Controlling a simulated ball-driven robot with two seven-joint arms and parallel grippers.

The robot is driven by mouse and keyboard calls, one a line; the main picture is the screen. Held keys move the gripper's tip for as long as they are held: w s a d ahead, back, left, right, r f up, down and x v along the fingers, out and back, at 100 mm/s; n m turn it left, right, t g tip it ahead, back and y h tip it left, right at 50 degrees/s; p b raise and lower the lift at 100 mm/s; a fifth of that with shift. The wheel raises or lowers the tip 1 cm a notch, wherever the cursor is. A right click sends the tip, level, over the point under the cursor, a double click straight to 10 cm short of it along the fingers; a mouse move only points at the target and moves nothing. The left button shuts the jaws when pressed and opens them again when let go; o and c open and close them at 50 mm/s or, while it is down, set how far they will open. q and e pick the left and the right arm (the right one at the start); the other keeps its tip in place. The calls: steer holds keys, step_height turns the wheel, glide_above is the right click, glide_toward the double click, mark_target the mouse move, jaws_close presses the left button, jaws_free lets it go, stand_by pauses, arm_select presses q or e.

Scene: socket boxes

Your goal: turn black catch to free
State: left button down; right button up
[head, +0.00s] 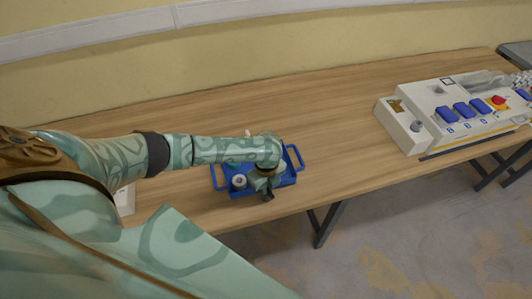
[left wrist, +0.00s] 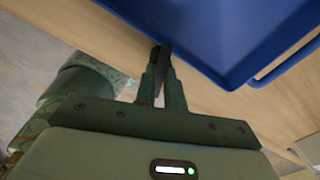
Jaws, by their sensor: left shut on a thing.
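I cannot make out the black catch in either view. The white socket box (head: 457,112) stands at the right of the table with several blue socket covers, a red knob and a grey round part on its left end. My left gripper (head: 267,189) is over the front part of the blue tray (head: 291,175), far to the left of the box. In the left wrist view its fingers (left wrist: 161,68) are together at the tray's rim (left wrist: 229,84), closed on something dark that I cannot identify. My right gripper is not in view.
A grey cylindrical part (head: 239,181) stands in the tray. The wooden table (head: 335,130) is clear between the tray and the socket box. The table's front edge runs close below the tray. A pale wall is behind.

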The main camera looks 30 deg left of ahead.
arm_select(q)
steer(key=n+p, duration=0.2)
steer(key=shift+r+n, duration=0.2)
steer(key=shift+n, duration=0.2)
steer(key=n+p, duration=0.3)
steer(key=shift+f+n, duration=0.1)
steer(key=shift+n, duration=0.2)
steer(key=n+p, duration=0.1)
steer(key=n, duration=0.2)
steer(key=shift+n+p, duration=0.3)
steer(key=shift+p, duration=0.1)
steer(key=shift+f+n+p, duration=0.1)
steer(key=shift+n+p, duration=0.55)
steer(key=shift+n, duration=1.15)
steer(key=c, duration=1.5)
jaws_free()
